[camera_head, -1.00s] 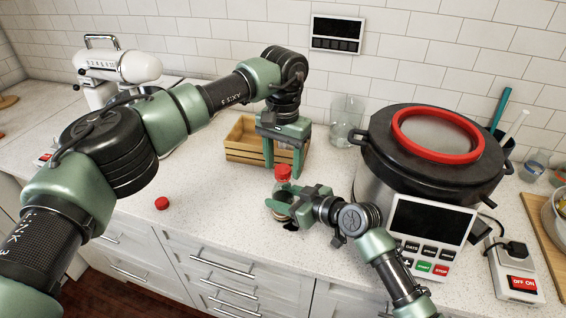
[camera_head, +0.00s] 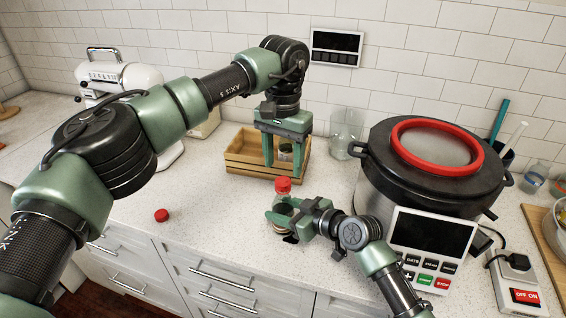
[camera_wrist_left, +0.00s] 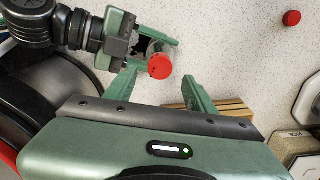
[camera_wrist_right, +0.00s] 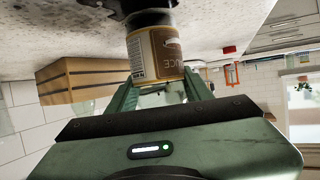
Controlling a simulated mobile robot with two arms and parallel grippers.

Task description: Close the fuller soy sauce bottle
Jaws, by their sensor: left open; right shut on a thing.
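A soy sauce bottle (camera_head: 281,208) with a red cap (camera_head: 283,185) on top stands upright near the front of the counter. My right gripper (camera_head: 278,214) is shut around its body; the right wrist view shows its tan label (camera_wrist_right: 155,52). My left gripper (camera_head: 284,167) is open and empty above the bottle, fingers pointing down. In the left wrist view the red cap (camera_wrist_left: 160,66) lies between the fingertips, apart from them. How tightly the cap sits cannot be told. A second red cap (camera_head: 161,215) lies loose on the counter to the left.
A wooden crate (camera_head: 250,170) behind the bottle holds a small labelled container (camera_head: 286,151). A glass jar (camera_head: 346,135) and a large cooker (camera_head: 375,182) stand to the right. A white mixer (camera_head: 125,78) stands back left. Counter left of the bottle is mostly clear.

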